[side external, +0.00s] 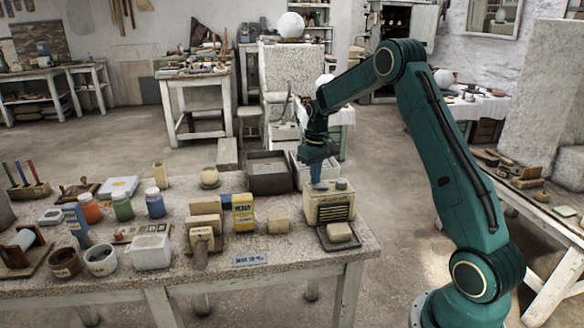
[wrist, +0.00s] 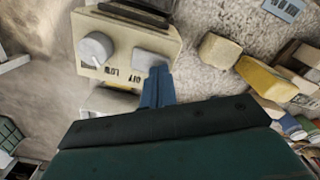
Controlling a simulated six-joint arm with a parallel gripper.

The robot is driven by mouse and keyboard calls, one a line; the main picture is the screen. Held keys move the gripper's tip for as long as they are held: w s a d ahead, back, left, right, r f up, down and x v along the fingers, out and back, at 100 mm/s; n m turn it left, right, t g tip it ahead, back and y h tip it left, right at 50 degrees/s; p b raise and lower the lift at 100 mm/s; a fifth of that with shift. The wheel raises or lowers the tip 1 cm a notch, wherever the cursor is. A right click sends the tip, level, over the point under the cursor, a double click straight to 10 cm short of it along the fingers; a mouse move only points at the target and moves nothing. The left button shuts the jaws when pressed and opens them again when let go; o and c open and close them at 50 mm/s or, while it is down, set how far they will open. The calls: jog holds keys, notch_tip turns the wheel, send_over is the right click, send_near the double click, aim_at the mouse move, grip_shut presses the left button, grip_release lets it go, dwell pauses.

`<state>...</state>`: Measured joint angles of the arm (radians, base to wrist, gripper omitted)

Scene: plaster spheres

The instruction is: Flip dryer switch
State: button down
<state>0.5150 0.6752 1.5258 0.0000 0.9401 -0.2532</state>
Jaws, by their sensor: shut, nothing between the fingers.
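The dryer is a cream box (side external: 330,210) with dark vent slots, standing at the right end of the work table. In the wrist view its top panel (wrist: 122,68) carries a round grey knob (wrist: 96,47) and a light grey rectangular switch (wrist: 150,58). Small dark markings sit beside them, too small to read. My gripper (side external: 318,187) points down over the dryer's top, left of the knob. Its blue fingers are shut and empty. In the wrist view the fingertips (wrist: 159,70) overlap the switch's edge; I cannot tell whether they touch it. The switch is hidden in the side view.
A flat dark tray with a beige block (side external: 339,232) sits in front of the dryer. A beige block (side external: 278,220) and a yellow box (side external: 243,212) stand to its left. A grey open bin (side external: 270,172) is behind. Several paint jars stand farther left.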

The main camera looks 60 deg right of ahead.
jog(key=shift+f, duration=0.4)
dwell(0.4)
jog(key=shift+r, duration=3.5)
jog(key=shift+r, duration=0.15)
